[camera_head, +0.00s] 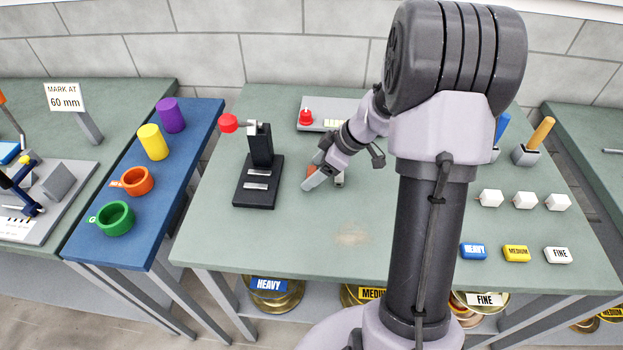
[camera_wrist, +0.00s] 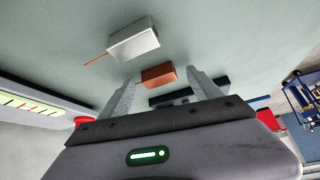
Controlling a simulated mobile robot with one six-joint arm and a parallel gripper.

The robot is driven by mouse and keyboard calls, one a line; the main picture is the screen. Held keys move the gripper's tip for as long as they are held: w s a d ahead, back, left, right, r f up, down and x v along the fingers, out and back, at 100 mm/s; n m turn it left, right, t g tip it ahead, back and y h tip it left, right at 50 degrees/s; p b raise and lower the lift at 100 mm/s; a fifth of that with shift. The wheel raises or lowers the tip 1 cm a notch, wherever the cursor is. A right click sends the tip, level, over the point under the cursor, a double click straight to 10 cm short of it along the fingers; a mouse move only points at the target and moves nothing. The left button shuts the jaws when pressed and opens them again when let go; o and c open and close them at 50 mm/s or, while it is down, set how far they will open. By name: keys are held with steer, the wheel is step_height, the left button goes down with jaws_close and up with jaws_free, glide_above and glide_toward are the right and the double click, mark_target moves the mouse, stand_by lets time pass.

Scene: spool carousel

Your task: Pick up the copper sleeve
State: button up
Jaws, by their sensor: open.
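The copper sleeve (camera_wrist: 158,77) shows in the wrist view as a small orange-brown block between my fingertips, with a gap on each side. In the head view a bit of the sleeve (camera_head: 311,170) shows beside my fingers, mostly hidden by them. My gripper (camera_head: 316,178) is open and low over the middle of the green table. In the wrist view both fingers of my gripper (camera_wrist: 161,80) reach toward the sleeve. Whether they are level with it or above it I cannot tell.
A pale block with a thin copper rod (camera_wrist: 133,40) lies close beyond the sleeve. A black stand with a red knob (camera_head: 260,165) is to the left. A grey panel with a red button (camera_head: 330,113) is behind.

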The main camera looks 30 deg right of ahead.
steer(key=c, duration=1.4)
